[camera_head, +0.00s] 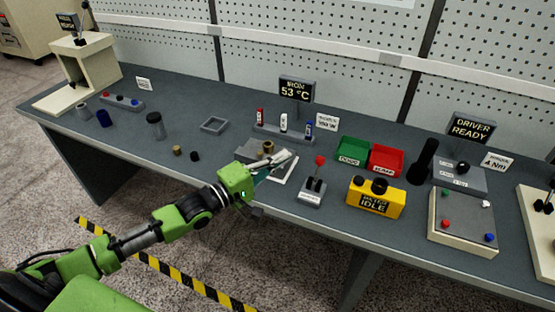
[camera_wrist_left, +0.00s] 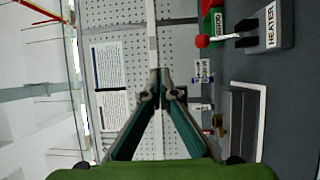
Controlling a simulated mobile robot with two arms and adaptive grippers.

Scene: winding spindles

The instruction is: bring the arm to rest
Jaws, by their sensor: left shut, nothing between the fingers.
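My left arm (camera_head: 180,216) is green, black and grey, and reaches in from the lower left of the head view over the table's front edge. My left gripper (camera_head: 285,158) is shut and empty, in front of the small-bottle rack, over or near a pale plate. In the left wrist view its two fingertips (camera_wrist_left: 165,88) meet with nothing between them, and the pegboard wall shows behind them. I cannot tell the exact height above the table. My right gripper is in neither view.
The grey table (camera_head: 238,205) carries a rack (camera_head: 285,134), a lever box (camera_head: 313,192), green (camera_head: 353,150) and red (camera_head: 386,160) bins and a yellow meter (camera_head: 376,199) near the gripper. A dark cylinder (camera_head: 155,125) and small spools stand left. Open floor lies in front.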

